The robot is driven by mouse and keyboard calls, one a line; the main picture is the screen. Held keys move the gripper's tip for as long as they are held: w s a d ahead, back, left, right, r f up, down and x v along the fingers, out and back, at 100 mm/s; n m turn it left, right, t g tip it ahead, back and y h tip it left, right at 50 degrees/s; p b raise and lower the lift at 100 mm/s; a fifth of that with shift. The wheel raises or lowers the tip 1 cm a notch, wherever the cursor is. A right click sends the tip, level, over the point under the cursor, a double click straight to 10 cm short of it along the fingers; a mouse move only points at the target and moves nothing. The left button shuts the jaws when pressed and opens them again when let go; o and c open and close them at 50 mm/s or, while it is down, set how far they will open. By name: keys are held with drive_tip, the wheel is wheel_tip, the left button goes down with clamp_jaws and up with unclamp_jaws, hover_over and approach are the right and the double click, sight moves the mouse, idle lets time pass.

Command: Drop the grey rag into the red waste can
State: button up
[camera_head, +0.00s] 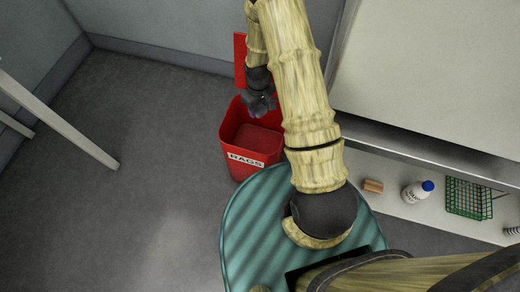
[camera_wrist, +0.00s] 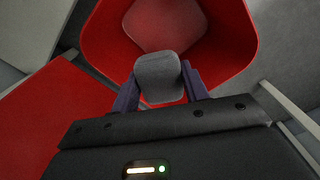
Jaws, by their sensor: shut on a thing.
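The red waste can (camera_head: 236,165) stands on the floor near the back wall, with a white label reading RAGS on its front. In the wrist view its open mouth (camera_wrist: 233,60) lies beyond my fingers. My gripper (camera_head: 262,104) is over the can's back part in the head view. In the wrist view my gripper (camera_wrist: 160,92) is shut on the grey rag (camera_wrist: 160,77), a small folded piece between the two fingers. The rag shows against the inside of the can; its exact height relative to the rim I cannot tell.
A red panel (camera_head: 240,60) stands behind the can. To the right a shelf (camera_head: 390,208) under a counter (camera_head: 430,75) holds a brown block (camera_head: 373,186), a white bottle with a blue cap (camera_head: 415,193) and a green wire basket (camera_head: 465,200).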

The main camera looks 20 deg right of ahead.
idle(0.3)
drive_tip(key=shift+f, duration=0.1)
wheel_tip(320, 180, down, 6)
drive_tip(key=b, duration=0.5)
drive_tip(key=o, duration=1)
wheel_tip(320, 180, up, 18)
drive_tip(key=p, duration=0.4)
drive_tip(key=shift+f, duration=0.25)
idle(0.3)
